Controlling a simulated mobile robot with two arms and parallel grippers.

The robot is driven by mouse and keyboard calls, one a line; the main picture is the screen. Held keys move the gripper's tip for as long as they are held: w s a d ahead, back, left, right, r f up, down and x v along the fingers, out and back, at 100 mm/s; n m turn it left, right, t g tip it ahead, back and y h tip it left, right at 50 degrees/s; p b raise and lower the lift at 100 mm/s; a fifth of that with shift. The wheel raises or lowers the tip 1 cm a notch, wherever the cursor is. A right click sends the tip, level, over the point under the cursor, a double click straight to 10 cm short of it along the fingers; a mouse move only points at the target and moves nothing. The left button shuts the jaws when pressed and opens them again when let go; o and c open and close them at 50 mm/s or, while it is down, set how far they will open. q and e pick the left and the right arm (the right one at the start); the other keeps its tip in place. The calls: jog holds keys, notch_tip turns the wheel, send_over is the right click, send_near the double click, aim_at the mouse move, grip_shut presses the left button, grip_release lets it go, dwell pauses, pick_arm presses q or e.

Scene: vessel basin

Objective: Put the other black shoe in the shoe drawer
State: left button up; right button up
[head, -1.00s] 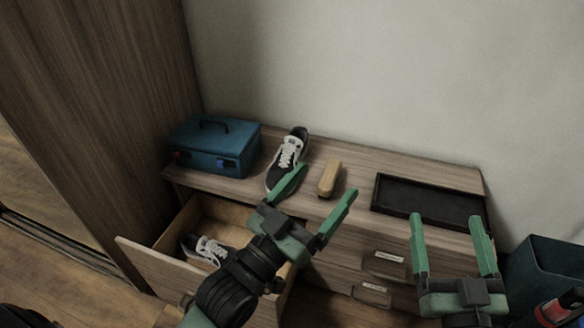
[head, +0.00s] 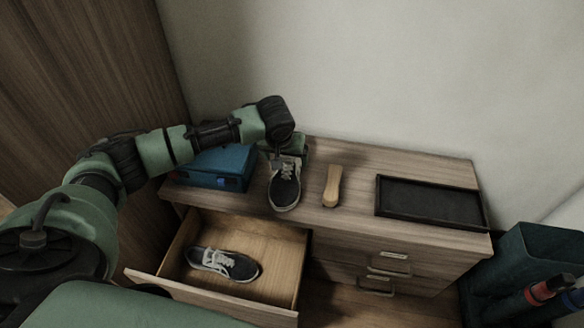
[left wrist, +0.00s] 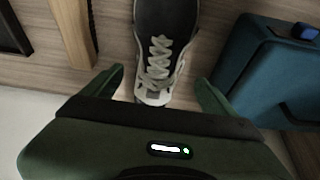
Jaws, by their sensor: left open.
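A black shoe with pale laces (head: 285,188) stands on the cabinet top, toe toward the front edge. My left gripper (head: 287,150) is over its rear end from above. In the left wrist view the open fingers of the left gripper (left wrist: 160,90) lie on either side of the shoe (left wrist: 163,50), with gaps visible. A second black shoe (head: 224,264) lies in the open shoe drawer (head: 270,285), at its left and middle. My right gripper does not show now.
A blue case (head: 222,167) stands close left of the shoe, partly behind my left arm. A wooden brush (head: 332,186) lies just right of it. A black tray (head: 430,201) is farther right. A dark bin (head: 525,265) stands beside the cabinet. The drawer's right part is bare.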

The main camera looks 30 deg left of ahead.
aim_at(289, 170)
pick_arm(q)
jog(key=shift+b+x, duration=0.3)
jog(key=shift+x, duration=0.75)
jog(key=b+x, duration=0.1)
jog(key=x, duration=0.1)
jog(key=shift+d+f, duration=0.1)
jog(key=shift+f, duration=0.2)
jog(key=shift+b+x, duration=0.45)
jog(key=shift+x, duration=0.45)
jog(key=shift+w+f, duration=0.15)
jog(key=shift+f, duration=0.1)
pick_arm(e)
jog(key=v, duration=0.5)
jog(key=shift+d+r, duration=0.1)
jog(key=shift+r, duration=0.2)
pick_arm(q)
jog(key=shift+c, duration=0.3)
jog(key=c, duration=1.6)
jog(key=shift+r, duration=0.1)
grip_shut()
